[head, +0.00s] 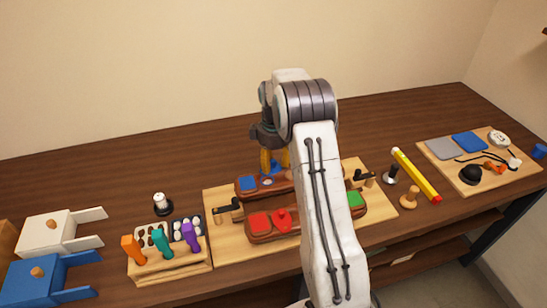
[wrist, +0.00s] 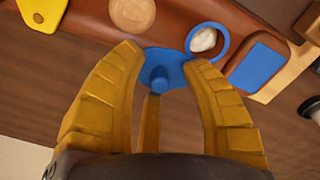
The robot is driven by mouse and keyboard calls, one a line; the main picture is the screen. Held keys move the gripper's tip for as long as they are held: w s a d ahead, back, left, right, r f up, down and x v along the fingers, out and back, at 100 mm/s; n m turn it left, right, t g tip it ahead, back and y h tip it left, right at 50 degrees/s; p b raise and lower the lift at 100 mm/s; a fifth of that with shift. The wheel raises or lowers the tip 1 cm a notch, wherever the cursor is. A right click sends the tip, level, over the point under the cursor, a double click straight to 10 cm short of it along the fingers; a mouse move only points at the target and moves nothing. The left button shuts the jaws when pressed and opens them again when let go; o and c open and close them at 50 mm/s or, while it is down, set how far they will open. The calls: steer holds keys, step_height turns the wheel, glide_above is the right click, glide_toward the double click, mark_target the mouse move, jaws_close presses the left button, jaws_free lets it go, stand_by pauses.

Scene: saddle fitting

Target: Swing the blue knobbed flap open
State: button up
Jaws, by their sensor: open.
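The blue flap (wrist: 165,62) shows in the wrist view as a flat blue plate with an upright round knob (wrist: 159,79). A blue ring (wrist: 206,42) with a whitish piece inside it adjoins the flap at its right, on the brown leather-like body (wrist: 180,18). My gripper (wrist: 164,57) is open, with one yellow finger on each side of the flap and the knob between them. Whether either finger touches the knob, I cannot tell. In the head view my gripper (head: 273,162) is at the back edge of the rear brown body (head: 245,193); my arm hides part of the scene.
A blue square (wrist: 258,66), a wooden disc (wrist: 132,13) and a yellow flap (wrist: 38,13) are nearby. A front brown body carries red (head: 260,222) and green (head: 355,198) pieces.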

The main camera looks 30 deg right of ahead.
mark_target(274, 160)
step_height(274, 160, up, 12)
stand_by(0.6)
stand_by(0.5)
